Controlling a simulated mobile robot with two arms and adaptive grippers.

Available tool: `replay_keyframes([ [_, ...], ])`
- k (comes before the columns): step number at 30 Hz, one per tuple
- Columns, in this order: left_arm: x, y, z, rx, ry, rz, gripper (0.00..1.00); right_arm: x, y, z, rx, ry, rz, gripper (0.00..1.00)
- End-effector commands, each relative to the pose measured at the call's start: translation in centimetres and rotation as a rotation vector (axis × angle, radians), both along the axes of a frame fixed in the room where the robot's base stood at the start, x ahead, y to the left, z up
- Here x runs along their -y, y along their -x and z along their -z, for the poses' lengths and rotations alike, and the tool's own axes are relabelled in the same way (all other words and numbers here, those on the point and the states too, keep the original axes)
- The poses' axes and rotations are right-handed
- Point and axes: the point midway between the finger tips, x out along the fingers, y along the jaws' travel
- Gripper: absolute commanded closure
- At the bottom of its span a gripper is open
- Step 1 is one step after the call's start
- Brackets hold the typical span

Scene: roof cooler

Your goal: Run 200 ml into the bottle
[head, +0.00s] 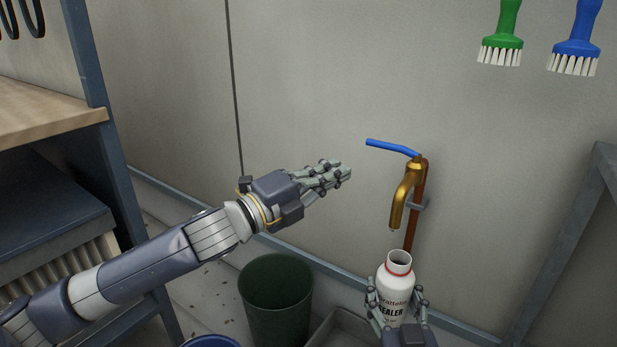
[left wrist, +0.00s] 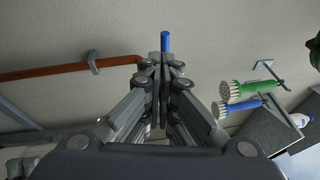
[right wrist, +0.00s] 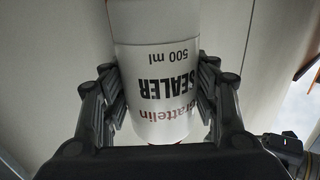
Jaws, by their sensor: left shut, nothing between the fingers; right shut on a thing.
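The white bottle (head: 398,275) has an open neck with a red ring and a label reading "SEALER"; "500 ml" is legible in the right wrist view (right wrist: 160,60). My right gripper (head: 396,292) is shut around its sides and holds it upright. Its mouth is just below the spout of the brass tap (head: 408,190), with a gap between. No water stream shows. The tap's blue lever (head: 388,147) points left. My left gripper (head: 346,172) is shut and empty, left of the tap and below the lever's tip. In the left wrist view the lever (left wrist: 165,42) shows beyond the fingertips.
A dark green bin (head: 275,300) stands on the floor below my left gripper, with a blue-rimmed container (head: 212,342) beside it. A grey basin (head: 340,330) is under the tap. A green brush (head: 502,45) and a blue brush (head: 576,45) hang at upper right. A shelf (head: 50,110) is at left.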

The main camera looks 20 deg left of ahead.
Motion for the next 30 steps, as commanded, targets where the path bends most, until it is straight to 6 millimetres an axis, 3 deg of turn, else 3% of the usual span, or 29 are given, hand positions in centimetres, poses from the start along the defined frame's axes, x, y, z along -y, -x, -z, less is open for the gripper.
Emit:
replay_keyframes([
  [6, -2.9, 1.5, 0.5, -0.001, -0.002, -0.002, 1.00, 0.0, 0.0, -0.1, 0.003, -0.001, 0.000, 0.69],
  [13, -3.8, 2.1, 0.5, -0.002, 0.003, -0.004, 1.00, 0.0, 0.0, -0.1, 0.003, -0.001, 0.000, 0.69],
  [23, -1.1, 1.1, -2.2, -0.061, 0.038, -0.120, 1.00, 0.0, 0.0, -0.1, 0.003, -0.001, 0.000, 0.69],
  [30, 1.3, 1.6, -4.2, -0.150, 0.048, -0.222, 1.00, 0.0, 0.0, -0.1, 0.003, -0.001, 0.000, 0.69],
])
